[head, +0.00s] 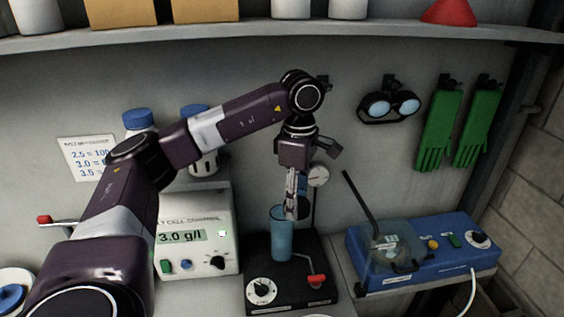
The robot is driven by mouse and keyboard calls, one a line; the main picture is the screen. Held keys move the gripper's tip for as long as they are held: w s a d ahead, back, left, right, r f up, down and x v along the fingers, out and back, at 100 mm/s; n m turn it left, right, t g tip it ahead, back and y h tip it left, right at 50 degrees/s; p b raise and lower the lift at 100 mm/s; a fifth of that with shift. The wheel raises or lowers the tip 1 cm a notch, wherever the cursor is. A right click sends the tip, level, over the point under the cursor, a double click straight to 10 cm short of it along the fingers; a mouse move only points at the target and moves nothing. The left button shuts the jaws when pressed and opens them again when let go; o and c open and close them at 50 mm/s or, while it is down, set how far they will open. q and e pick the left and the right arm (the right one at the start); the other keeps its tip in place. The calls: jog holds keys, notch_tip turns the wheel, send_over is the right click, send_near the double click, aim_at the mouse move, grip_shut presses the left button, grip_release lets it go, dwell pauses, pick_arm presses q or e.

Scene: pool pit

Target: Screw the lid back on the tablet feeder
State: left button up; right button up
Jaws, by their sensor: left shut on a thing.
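My left gripper (291,207) points down at the upper right rim of a blue translucent cup (280,240). Its fingers are shut on the cup's rim. The cup stands upright over a black base unit (258,292) with a dial and a red lever; I cannot tell whether it touches the base. At the lower left edge, a round white item with a blue centre (11,297) is partly cut off; I cannot tell whether it is the tablet feeder or its lid. My right gripper is out of view.
A controller box (205,262) showing 3.0 g/l stands left of the base unit. A blue device (440,250) with a clear vessel is at the right. Goggles (392,105) and green gloves (437,130) hang on the wall. A shelf (230,36) runs above.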

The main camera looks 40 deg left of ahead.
aim_at(282, 200)
pick_arm(q)
jog(key=a+r+n+p, duration=0.1)
jog(key=a+r+n, duration=0.3)
jog(key=a+n, duration=0.1)
notch_tip(282, 200, down, 7)
jog(key=n+b, duration=0.1)
jog(key=b, duration=0.4)
jog(key=shift+w+a, duration=0.3)
jog(key=shift+w, duration=0.1)
jog(key=shift+f, duration=0.3)
jog(key=shift+r, duration=0.15)
dwell(0.7)
jog(key=shift+f, duration=0.2)
dwell(1.3)
jog(key=shift+p, duration=0.3)
